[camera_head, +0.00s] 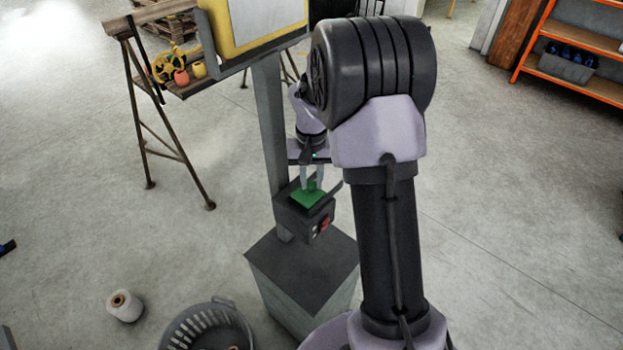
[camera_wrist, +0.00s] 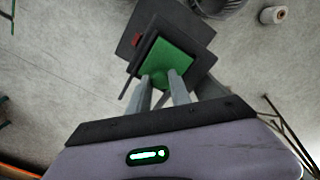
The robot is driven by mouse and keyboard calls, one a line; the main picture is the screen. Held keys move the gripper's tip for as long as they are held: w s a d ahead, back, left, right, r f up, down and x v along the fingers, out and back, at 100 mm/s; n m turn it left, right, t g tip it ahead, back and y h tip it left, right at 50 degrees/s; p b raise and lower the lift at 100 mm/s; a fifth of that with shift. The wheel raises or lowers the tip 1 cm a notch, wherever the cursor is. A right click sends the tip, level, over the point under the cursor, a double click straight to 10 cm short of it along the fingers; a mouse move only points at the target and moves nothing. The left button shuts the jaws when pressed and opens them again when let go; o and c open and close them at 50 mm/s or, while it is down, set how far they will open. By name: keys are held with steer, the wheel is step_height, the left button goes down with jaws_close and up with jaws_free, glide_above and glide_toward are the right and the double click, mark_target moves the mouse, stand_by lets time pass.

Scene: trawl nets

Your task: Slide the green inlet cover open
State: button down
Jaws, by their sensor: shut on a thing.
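The green inlet cover (camera_head: 306,197) lies on top of a dark box with a red button, on a grey post. It also shows in the wrist view (camera_wrist: 167,60) as a green square inside a dark frame. My gripper (camera_head: 312,186) points down at the cover, and its fingertips meet the cover's area; in the wrist view the two fingers (camera_wrist: 160,84) reach over the cover's near part. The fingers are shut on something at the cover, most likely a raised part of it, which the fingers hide.
A grey pedestal block (camera_head: 300,268) stands under the box. A grey basket (camera_head: 208,328) and a white spool (camera_head: 124,305) are on the floor at left. A yellow-framed panel (camera_head: 258,25) and a trestle (camera_head: 160,110) stand behind. The floor at right is clear.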

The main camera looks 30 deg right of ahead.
steer(key=w+d+p, duration=0.2)
steer(key=d, duration=0.4)
steer(key=shift+w+d+p, duration=0.2)
steer(key=shift+d+p, duration=0.05)
steer(key=shift+p, duration=0.15)
steer(key=shift+r, duration=0.1)
steer(key=c, duration=1.2)
jaws_free()
steer(key=shift+d, duration=0.15)
step_height(320, 180, up, 17)
steer(key=p, duration=0.4)
steer(key=shift+r, duration=0.2)
